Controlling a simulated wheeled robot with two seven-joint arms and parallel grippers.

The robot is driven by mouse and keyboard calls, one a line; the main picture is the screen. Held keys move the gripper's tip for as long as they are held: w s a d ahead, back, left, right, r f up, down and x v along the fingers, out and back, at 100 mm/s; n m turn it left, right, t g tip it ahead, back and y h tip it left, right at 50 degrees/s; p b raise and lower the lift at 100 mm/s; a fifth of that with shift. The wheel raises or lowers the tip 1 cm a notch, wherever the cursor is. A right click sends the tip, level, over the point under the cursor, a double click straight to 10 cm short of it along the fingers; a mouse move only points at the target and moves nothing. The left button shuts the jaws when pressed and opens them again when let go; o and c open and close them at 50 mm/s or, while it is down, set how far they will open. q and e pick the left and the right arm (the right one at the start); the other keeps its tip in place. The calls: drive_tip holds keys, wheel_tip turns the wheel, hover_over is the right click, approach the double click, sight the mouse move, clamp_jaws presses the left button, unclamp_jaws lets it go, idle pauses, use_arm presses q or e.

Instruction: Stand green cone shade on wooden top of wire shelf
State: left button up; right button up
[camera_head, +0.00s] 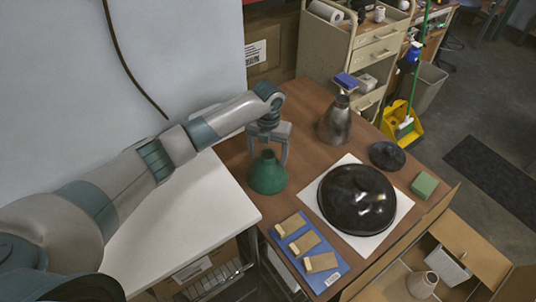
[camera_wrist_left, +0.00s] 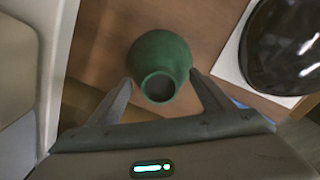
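The green cone shade (camera_head: 267,174) stands upright, narrow neck up, near the left edge of a brown wooden tabletop (camera_head: 232,152). My left gripper (camera_head: 268,157) is over it, its fingers pointing down on either side of the neck. In the left wrist view the shade (camera_wrist_left: 160,52) shows its open neck between the fingertips of the gripper (camera_wrist_left: 162,80), with gaps on both sides. The gripper is open. A pale top (camera_head: 205,215) is at the left, with wire racks (camera_head: 212,285) below its front edge; no wood grain shows on it. My right gripper is not in view.
On the brown table are a grey metal cone (camera_head: 336,122), a black dome (camera_head: 357,199) on a white sheet, a dark disc (camera_head: 387,155), a green block (camera_head: 424,185) and a blue tray (camera_head: 318,270) with tan blocks. The pale top's visible part is clear, under my left arm.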

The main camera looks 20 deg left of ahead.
use_arm(q)
drive_tip(key=shift+r, duration=0.1)
drive_tip(key=shift+r, duration=0.15)
drive_tip(key=shift+r+b, duration=0.3)
drive_tip(key=shift+r, duration=0.35)
wheel_tip(320, 180, up, 10)
drive_tip(key=b, duration=0.2)
drive_tip(key=shift+r, duration=0.15)
